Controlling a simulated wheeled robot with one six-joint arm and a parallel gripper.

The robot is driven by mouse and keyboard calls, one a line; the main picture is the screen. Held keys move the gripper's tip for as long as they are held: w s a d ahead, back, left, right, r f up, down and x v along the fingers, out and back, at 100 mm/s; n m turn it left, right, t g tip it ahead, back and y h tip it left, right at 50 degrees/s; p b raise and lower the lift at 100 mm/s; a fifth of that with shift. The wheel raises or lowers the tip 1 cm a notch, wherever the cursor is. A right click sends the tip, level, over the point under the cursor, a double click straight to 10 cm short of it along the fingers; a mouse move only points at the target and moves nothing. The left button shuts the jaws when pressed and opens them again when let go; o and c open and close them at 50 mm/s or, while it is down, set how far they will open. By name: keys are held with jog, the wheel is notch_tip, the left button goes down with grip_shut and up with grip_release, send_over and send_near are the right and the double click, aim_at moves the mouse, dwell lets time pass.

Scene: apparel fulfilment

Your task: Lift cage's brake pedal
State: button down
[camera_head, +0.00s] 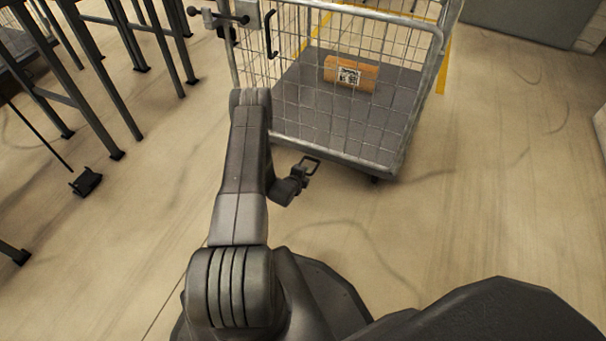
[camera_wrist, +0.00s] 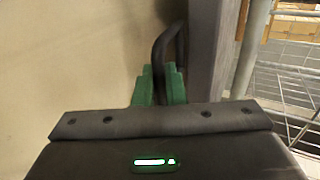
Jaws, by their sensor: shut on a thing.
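The roll cage (camera_head: 345,135) stands ahead of me, a wire-mesh cage on a grey base. Its brake pedal, a black bent bar (camera_wrist: 158,60), shows in the wrist view beside the base edge (camera_wrist: 207,55) and curves towards it at the top. My gripper (camera_wrist: 160,84) has green fingertips on both sides of the bar and is shut on it. In the head view my gripper (camera_head: 299,178) is low, just in front of the cage's lower front edge. The pedal's lower end is hidden by my gripper.
A brown box with a printed label (camera_head: 351,73) lies inside the cage. Dark metal rack legs (camera_head: 90,75) stand at the left. A yellow floor line (camera_head: 443,70) runs by the cage. The floor to the right is clear.

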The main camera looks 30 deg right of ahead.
jog(key=shift+w+d+r+g+y, duration=0.1)
jog(key=shift+r+g+y, duration=0.3)
jog(key=shift+r+y, duration=0.1)
jog(key=c, duration=1.6)
grip_release()
jog(key=p+v, duration=0.4)
jog(key=v, duration=0.9)
jog(key=shift+s+a+r, duration=0.2)
jog(key=shift+s+a, duration=0.05)
jog(key=shift+a, duration=0.05)
